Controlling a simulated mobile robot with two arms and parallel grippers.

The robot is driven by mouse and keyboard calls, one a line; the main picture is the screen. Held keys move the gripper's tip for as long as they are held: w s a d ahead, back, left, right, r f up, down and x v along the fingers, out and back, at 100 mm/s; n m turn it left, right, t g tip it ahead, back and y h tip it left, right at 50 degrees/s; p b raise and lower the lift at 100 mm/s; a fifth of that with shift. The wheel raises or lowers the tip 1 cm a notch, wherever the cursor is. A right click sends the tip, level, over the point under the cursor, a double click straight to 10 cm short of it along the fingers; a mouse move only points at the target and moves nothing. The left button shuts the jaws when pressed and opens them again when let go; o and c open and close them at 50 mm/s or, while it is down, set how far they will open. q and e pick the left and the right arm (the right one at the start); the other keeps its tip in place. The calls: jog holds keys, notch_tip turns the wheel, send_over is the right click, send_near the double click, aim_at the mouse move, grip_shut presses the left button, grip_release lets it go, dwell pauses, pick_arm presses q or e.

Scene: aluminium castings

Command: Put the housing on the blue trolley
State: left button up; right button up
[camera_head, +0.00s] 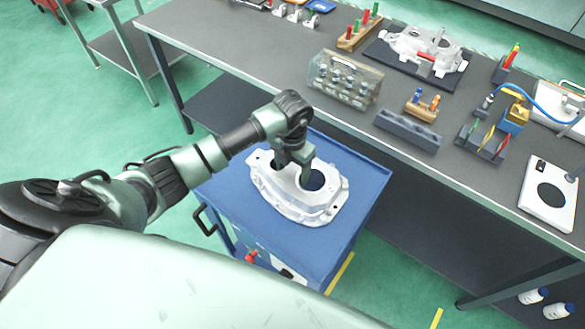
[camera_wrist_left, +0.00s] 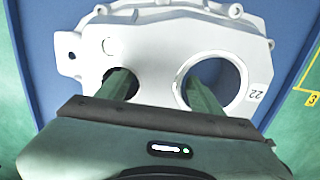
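The housing (camera_head: 290,203) is a pale metal casting with a flange and two round holes. It is level over the top of the blue trolley (camera_head: 362,186), within its edges; I cannot tell for sure whether it bears its full weight there. My left gripper (camera_head: 297,178) reaches down into it from above. In the left wrist view, its fingers (camera_wrist_left: 162,84) go into the two holes of the housing (camera_wrist_left: 160,48), one in each, and close on the web between them. The fingertips are hidden inside. The trolley's blue top (camera_wrist_left: 40,28) shows around the casting. My right gripper is out of view.
A grey workbench (camera_head: 240,55) stands behind the trolley. It bears another casting (camera_head: 425,48) on a dark mat, a clear box of parts (camera_head: 345,80), a dark slotted block (camera_head: 407,131) and a white plate (camera_head: 548,195). Some blue trolley top is bare at the right.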

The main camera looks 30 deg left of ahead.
aim_at(292, 170)
pick_arm(q)
notch_tip(292, 170, up, 12)
jog(key=b, duration=0.3)
dwell(0.4)
dwell(0.4)
